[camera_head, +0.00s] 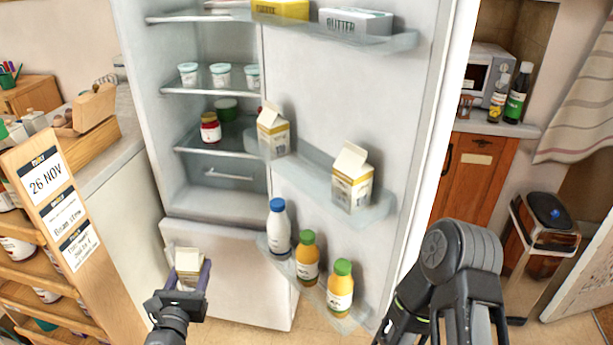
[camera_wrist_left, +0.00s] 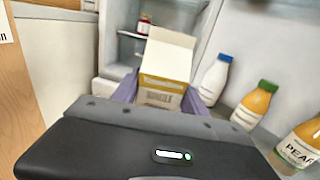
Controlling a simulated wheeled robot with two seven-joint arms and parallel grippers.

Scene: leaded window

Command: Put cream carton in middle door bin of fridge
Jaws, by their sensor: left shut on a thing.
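The cream carton (camera_head: 189,262) is white and yellow with a gabled top. My left gripper (camera_head: 190,280) is shut around it and holds it upright, low in front of the fridge and left of the open door. In the left wrist view the carton (camera_wrist_left: 167,62) sits between the purple fingers (camera_wrist_left: 160,98); its lower part is hidden. The middle door bin (camera_head: 313,172) is a clear shelf on the door. It holds a carton (camera_head: 272,132) at its left and another carton (camera_head: 351,180) at its right, with a gap between. My right gripper is not in view.
The lower door bin (camera_head: 322,312) holds a white bottle (camera_head: 279,228) and two orange bottles (camera_head: 307,259). The upper bin (camera_head: 398,42) holds a butter box (camera_head: 355,25) and a yellow box (camera_head: 280,10). A wooden rack (camera_head: 60,210) stands left.

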